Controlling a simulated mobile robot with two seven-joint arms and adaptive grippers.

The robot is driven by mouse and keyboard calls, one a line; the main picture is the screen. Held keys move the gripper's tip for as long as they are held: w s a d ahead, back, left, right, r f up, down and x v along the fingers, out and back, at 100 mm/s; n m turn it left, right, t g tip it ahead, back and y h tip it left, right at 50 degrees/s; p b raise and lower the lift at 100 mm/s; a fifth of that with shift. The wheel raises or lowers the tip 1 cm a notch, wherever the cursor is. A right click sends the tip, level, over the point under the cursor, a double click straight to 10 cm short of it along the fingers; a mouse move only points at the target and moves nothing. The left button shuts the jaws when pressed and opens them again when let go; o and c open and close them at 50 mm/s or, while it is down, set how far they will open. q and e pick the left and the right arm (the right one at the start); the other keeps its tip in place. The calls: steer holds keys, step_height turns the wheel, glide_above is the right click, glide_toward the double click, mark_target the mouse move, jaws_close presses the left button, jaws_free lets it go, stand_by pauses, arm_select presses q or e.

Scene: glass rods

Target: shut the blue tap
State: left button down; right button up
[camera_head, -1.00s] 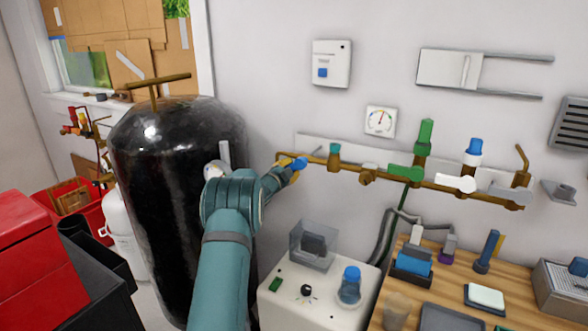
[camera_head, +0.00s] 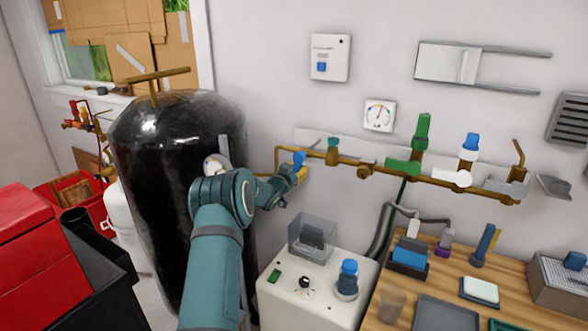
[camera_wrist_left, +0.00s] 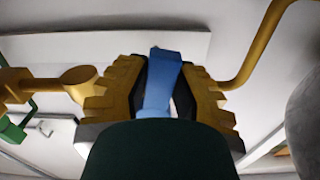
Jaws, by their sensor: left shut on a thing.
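The blue tap (camera_head: 299,160) sits at the left end of the brass pipe (camera_head: 345,161) on the wall. Its handle now stands steeply up from the pipe in the head view. My left gripper (camera_head: 297,175) reaches it from below and is shut on the handle. In the left wrist view, the blue handle (camera_wrist_left: 163,85) lies between the two yellow ridged fingers of my left gripper (camera_wrist_left: 158,95). The tap's body is mostly hidden by the gripper. My right gripper is not in view.
Green taps (camera_head: 403,167), a white tap (camera_head: 456,178) and a gauge (camera_head: 379,115) are to the right. A black tank (camera_head: 165,180) stands close to my left arm. A white device (camera_head: 318,296) and a wooden bench (camera_head: 455,268) are below the pipe.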

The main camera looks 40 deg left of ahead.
arm_select(q)
steer(key=shift+w+d+r+n, duration=0.2)
steer(key=shift+d+n, duration=0.2)
steer(key=shift+n, duration=0.5)
steer(key=c, duration=0.8)
jaws_free()
steer(key=shift+d+f, duration=0.1)
steer(key=shift+o, duration=0.2)
steer(key=shift+s, duration=0.1)
steer(key=shift+s, duration=0.2)
steer(key=v, duration=1.1)
steer(key=shift+s, duration=0.2)
steer(key=shift+d+f, duration=0.1)
steer(key=shift+d, duration=0.05)
